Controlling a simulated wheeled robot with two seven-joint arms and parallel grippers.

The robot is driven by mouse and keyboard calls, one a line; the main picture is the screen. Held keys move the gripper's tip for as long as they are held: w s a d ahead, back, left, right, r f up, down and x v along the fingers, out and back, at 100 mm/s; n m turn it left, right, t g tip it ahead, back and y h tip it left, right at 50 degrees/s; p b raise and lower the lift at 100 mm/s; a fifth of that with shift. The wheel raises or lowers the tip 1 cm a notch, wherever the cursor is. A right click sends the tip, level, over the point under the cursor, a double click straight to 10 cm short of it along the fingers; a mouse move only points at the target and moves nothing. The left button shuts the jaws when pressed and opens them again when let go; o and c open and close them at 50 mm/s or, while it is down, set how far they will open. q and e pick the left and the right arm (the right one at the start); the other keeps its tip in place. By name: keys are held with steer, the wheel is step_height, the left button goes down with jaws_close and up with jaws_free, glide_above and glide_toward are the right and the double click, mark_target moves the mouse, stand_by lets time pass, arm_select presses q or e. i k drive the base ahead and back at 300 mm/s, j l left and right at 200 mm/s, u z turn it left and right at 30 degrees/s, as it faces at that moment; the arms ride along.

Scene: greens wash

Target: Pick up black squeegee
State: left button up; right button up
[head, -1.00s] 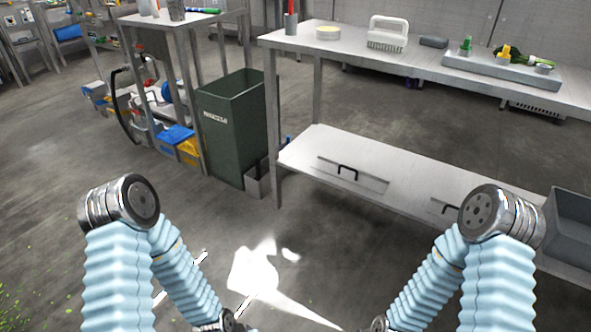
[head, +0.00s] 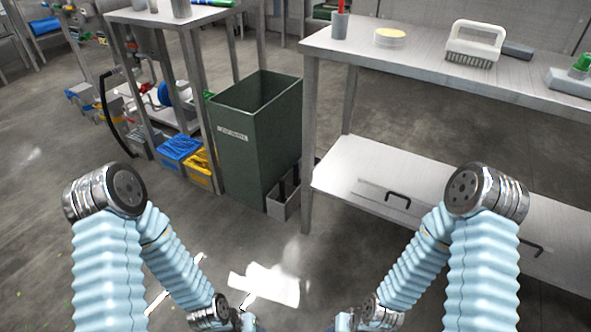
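I cannot clearly make out a black squeegee. Dark upright pieces (head: 289,185) show in a small grey bin (head: 282,206) beside the green bin, too small to identify. A tall black curved piece (head: 108,110) stands at the left by the shelving; I cannot tell what it is. My two arms come in from the lower left and lower right and reach down to the bottom edge. My grippers lie beyond the bottom edge, so their fingers are hidden.
A green bin (head: 253,135) stands between a steel shelf table (head: 163,18) and a long steel table (head: 425,65). A blue crate (head: 178,149) and a yellow crate (head: 199,168) sit low at left. Floor ahead is clear.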

mark_target(297, 182)
steer(key=i, duration=0.4)
steer(key=u, duration=4.15)
steer(key=z, duration=4.15)
steer(key=j+z, duration=0.1)
steer(key=z, duration=1.25)
steer(key=i+j, duration=0.05)
